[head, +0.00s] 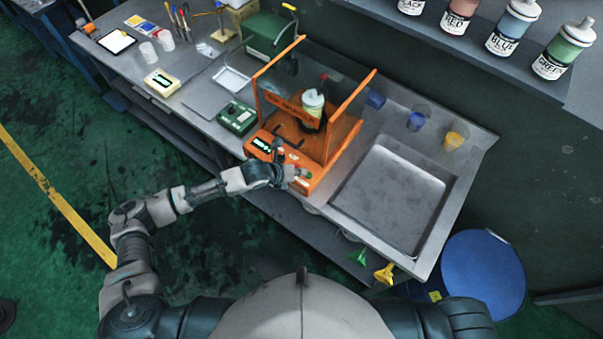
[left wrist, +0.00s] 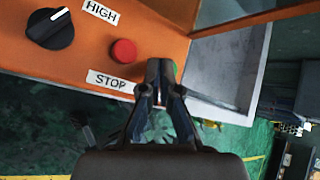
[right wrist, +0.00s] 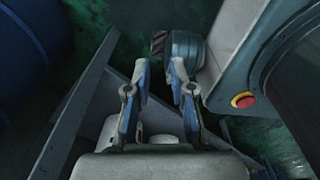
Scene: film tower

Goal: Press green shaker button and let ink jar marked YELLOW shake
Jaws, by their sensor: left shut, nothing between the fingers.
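The orange shaker (head: 330,160) stands on the bench with a jar (head: 313,104) upright inside its clear-walled frame; the jar's label is too small to read. My left gripper (head: 293,172) is shut and empty at the shaker's front panel. In the left wrist view its fingertips (left wrist: 159,68) are together beside the red STOP button (left wrist: 123,52). They cover most of a green button (left wrist: 175,68), of which only a sliver shows; I cannot tell whether they touch it. My right gripper (right wrist: 158,72) is open and empty, below the bench, seen only in the right wrist view.
A steel sink tray (head: 395,197) lies right of the shaker, with blue and yellow cups behind it. A green device (head: 238,117) stands to the left. Labelled ink bottles line the upper shelf (head: 480,60). A blue drum (head: 470,275) stands at the lower right.

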